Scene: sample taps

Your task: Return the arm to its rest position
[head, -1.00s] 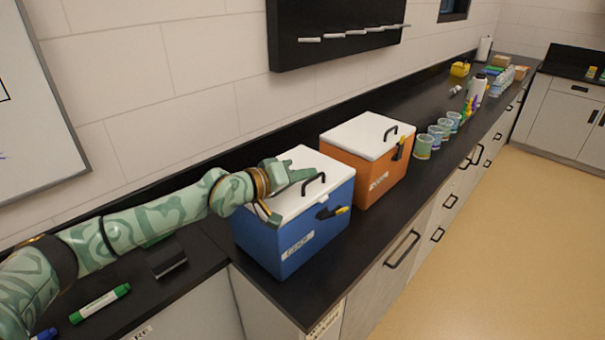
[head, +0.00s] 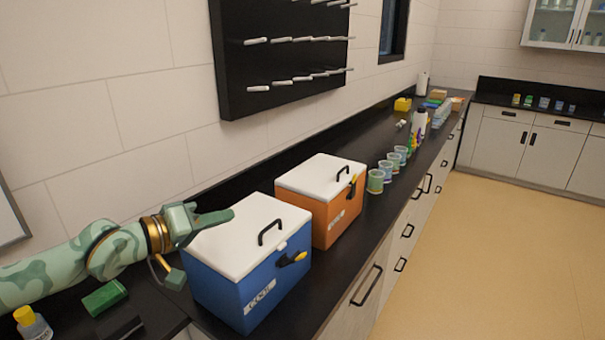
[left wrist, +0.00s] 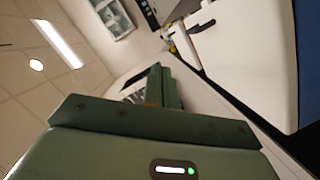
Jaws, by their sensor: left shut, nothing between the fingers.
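My left arm comes in from the left in the head view, patterned in two greens. My left gripper (head: 205,222) is at the left edge of the blue cooler's white lid, empty, with its fingers together. The blue cooler (head: 236,290) stands on the black counter with its lid closed and a black handle on top. In the left wrist view my gripper's fingers (left wrist: 165,88) show close together, with a white lid surface (left wrist: 245,60) to their right. I cannot tell whether the gripper touches the lid. My right gripper is in neither view.
An orange cooler (head: 336,217), lid closed, stands behind the blue one. Several cups (head: 376,181) and a white bottle (head: 419,120) line the counter farther back. The floor at right is clear.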

